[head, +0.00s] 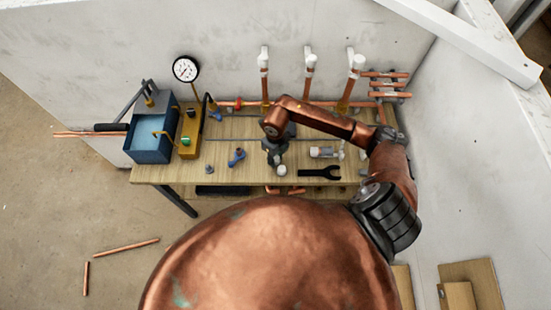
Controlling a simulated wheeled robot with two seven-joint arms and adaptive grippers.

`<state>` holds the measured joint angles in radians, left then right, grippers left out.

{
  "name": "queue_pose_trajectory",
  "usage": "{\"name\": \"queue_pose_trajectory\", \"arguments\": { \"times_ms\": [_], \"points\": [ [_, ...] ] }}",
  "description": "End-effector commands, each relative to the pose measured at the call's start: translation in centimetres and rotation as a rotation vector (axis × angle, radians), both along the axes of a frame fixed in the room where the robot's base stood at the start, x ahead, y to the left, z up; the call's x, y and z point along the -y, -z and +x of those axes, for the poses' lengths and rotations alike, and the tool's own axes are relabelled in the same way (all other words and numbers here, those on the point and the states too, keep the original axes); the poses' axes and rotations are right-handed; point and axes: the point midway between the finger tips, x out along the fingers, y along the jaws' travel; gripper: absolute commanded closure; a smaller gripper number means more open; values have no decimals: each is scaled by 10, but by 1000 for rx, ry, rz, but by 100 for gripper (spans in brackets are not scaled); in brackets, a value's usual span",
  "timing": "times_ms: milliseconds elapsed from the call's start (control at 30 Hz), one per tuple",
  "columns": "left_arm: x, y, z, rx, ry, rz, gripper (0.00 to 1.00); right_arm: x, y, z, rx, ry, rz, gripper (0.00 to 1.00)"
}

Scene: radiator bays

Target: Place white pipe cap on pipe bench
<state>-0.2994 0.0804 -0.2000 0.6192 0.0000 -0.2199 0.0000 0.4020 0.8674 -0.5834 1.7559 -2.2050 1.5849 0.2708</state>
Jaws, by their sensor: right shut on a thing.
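The white pipe cap (281,170) shows as a small pale round piece at the tips of my right gripper (279,164). The gripper points down, is shut on the cap, and is over the front middle of the pipe bench (240,174). I cannot tell whether the cap touches the wood. The gripper and forearm hide part of the bench behind them. My left gripper is not in view.
A black wrench (319,173) and a clear-and-white fitting (325,152) lie right of the gripper. A blue fitting (236,157) lies left. A blue water box (152,136) and a gauge (186,69) are further left. Copper pipes (263,80) rise behind.

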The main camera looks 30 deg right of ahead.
Motion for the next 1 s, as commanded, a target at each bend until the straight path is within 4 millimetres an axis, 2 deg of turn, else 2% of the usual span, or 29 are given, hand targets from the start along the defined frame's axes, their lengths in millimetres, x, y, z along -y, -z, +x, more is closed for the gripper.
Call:
{"name": "queue_pose_trajectory", "arguments": {
  "times_ms": [100,433,467,700,1000],
  "points": [
    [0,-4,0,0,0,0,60,0,10,1,1,2,0,90],
    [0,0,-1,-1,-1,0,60,0,15,1,1,1,-1,90],
    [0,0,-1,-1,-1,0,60,0,15,0,1,1,-1,73],
    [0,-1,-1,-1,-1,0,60,0,14,0,1,1,0,57],
    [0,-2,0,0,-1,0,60,0,12,0,1,1,0,56]
  ]
}}
